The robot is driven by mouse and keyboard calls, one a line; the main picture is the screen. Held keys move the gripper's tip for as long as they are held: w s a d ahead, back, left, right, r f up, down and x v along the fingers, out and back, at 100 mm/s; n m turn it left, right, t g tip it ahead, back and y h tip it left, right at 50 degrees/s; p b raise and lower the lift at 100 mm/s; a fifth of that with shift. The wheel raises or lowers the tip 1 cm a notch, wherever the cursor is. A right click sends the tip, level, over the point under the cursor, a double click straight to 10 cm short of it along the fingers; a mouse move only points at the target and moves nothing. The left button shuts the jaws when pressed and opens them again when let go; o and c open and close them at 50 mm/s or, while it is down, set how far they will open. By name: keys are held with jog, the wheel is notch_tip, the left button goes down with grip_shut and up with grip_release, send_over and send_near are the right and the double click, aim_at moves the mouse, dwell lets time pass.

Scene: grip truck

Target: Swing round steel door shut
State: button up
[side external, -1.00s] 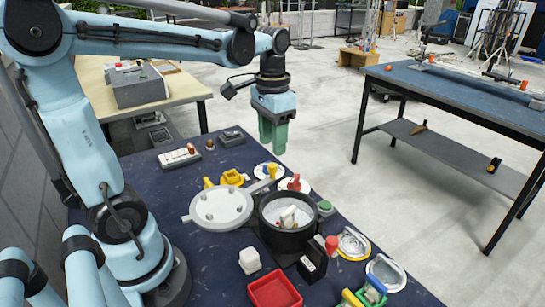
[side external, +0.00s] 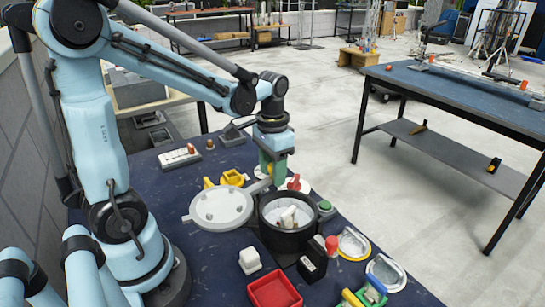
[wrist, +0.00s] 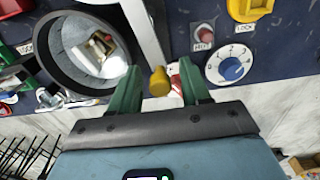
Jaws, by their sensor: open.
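The round steel door (side external: 220,208) is a pale disc standing open, to the left of the dark round chamber (side external: 290,238) in the side view. A pale bar (side external: 261,187) runs from the door's side toward my gripper (side external: 272,178). In the wrist view the bar (wrist: 143,28) ends near a yellow knob (wrist: 159,82). My gripper (wrist: 158,80) is open, with a green finger on either side of the knob. I cannot tell whether either finger touches it. The chamber (wrist: 60,75) lies to the left of the fingers and its mouth is uncovered.
A red knob (side external: 294,184) stands close to my gripper. A blue dial (wrist: 231,69) and a yellow part (side external: 232,177) are nearby. A red tray (side external: 275,291), a white block (side external: 250,260) and a black box (side external: 312,265) stand in front of the chamber.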

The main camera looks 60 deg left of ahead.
jog(key=shift+c, duration=0.3)
jog(key=c, duration=0.6)
jog(key=shift+o, duration=0.3)
jog(key=shift+a, duration=0.1)
